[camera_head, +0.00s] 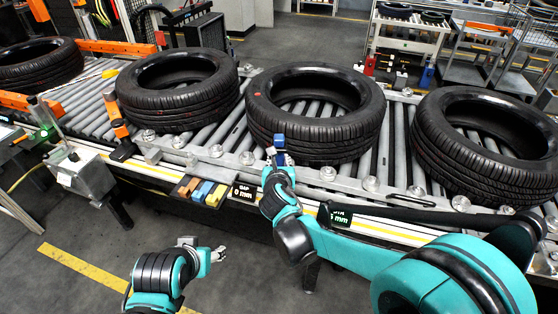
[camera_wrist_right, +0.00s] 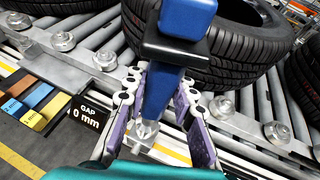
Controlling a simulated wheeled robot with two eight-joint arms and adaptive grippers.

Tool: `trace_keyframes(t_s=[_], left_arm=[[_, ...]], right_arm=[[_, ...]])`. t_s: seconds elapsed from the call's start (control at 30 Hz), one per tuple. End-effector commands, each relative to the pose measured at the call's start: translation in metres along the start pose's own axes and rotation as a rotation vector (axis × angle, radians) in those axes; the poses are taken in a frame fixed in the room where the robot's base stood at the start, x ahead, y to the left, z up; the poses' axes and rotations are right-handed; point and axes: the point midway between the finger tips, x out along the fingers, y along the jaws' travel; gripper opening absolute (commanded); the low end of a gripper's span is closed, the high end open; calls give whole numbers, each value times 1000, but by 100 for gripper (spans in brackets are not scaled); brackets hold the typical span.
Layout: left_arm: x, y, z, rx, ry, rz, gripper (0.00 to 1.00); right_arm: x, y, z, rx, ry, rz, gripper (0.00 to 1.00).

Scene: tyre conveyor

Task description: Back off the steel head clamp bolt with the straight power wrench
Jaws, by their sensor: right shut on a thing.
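The power wrench is a blue tool with a black collar, upright in my right gripper (camera_head: 279,160); its blue top (camera_head: 279,140) shows in the head view. In the right wrist view the purple-padded fingers close around its tapered blue body (camera_wrist_right: 162,95). A steel bolt head (camera_wrist_right: 145,130) shows at the tool's lower end, between the fingers; I cannot tell whether they touch. Several similar steel bolt heads (camera_head: 328,173) line the conveyor's near rail. My left gripper (camera_head: 208,250) hangs low in front of the conveyor, away from the bolts; its finger spacing is unclear.
Large black tyres (camera_head: 315,112) lie on the roller conveyor (camera_head: 232,132), one close behind the wrench. A display (camera_head: 244,191) reads "GAP 0 mm", beside coloured blocks (camera_head: 202,190). A second display (camera_head: 341,217) is partly hidden by my right arm.

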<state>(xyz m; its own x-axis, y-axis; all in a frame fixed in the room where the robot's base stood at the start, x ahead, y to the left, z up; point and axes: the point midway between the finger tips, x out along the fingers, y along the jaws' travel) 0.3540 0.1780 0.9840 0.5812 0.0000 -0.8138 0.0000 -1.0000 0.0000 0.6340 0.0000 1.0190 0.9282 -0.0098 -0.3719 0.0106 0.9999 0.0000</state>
Motion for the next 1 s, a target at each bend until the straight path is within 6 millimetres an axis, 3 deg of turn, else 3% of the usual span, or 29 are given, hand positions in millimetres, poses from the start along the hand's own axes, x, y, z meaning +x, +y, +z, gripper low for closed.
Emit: trace_keyframes(t_s=[1.0], left_arm=[[10, 0, 7, 0, 0, 0, 53]], right_arm=[[5, 0, -13, -1, -1, 1, 0]])
